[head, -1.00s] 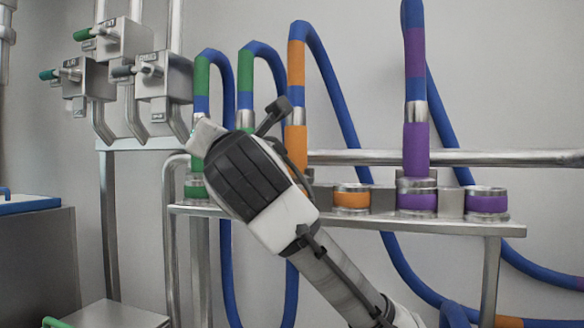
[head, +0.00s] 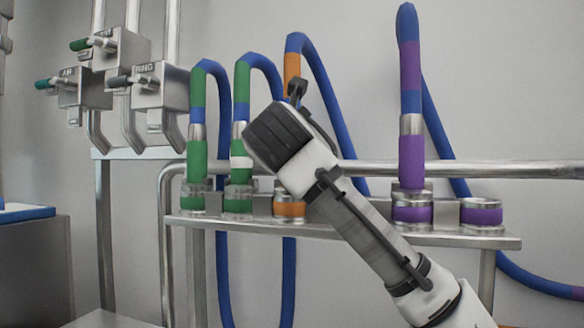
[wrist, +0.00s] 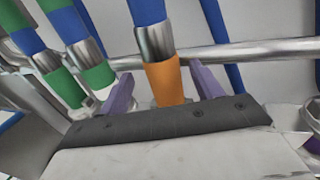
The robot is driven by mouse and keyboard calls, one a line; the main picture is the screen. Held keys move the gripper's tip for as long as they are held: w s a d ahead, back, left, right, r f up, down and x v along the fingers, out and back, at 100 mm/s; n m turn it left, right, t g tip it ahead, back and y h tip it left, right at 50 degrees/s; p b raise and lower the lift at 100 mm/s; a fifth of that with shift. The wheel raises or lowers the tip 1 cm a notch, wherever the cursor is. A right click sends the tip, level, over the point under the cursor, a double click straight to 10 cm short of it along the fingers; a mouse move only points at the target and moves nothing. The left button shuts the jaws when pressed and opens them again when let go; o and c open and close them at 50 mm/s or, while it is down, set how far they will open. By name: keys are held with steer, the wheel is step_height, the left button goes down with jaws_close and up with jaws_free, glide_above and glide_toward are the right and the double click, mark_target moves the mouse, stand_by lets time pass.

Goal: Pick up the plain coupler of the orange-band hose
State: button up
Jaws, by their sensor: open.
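The orange-band hose stands up on the rack, with its orange band (head: 291,66) showing above my wrist in the head view. My arm hides its lower part there. In the wrist view its coupler (wrist: 164,80) is an orange sleeve below a silver collar (wrist: 154,42), with no white ring visible on it. My gripper (wrist: 160,84) is open, with one purple finger left and one right of the orange sleeve. Gaps show on both sides. The lower end of the sleeve is hidden behind the gripper body. The fingers are hidden in the head view.
Two green-band hoses (head: 197,160) stand close on the left, one with a white ring (head: 241,161). A purple-band hose (head: 411,160) stands to the right. An orange-ringed port (head: 289,209) and an empty purple-ringed port (head: 481,213) sit on the shelf. A rail (head: 500,169) runs behind.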

steer(key=w, duration=0.1)
steer(key=w+p, duration=0.1)
steer(key=w, duration=0.3)
steer(key=shift+w+d+f+p, duration=0.1)
steer(key=shift+d+f+p, duration=0.2)
steer(key=shift+p, duration=0.1)
steer(key=shift+c, duration=0.2)
steer(key=c, duration=1.2)
